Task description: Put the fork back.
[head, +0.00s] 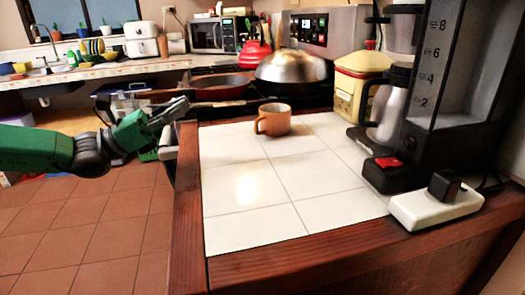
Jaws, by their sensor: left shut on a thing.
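My left gripper (178,108) reaches in from the left on a green and black arm, beside the left edge of the tiled counter (245,190). Its fingers are close together and point up and to the right. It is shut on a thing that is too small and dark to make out. I cannot pick out a fork anywhere with certainty. My right gripper is out of view.
An orange-brown mug (273,120) stands on the counter near its back edge. A pan (219,86) and a domed metal lid (291,68) are behind it. A coffee maker (440,90) and a white power strip (437,207) take up the right side. The counter's middle is clear.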

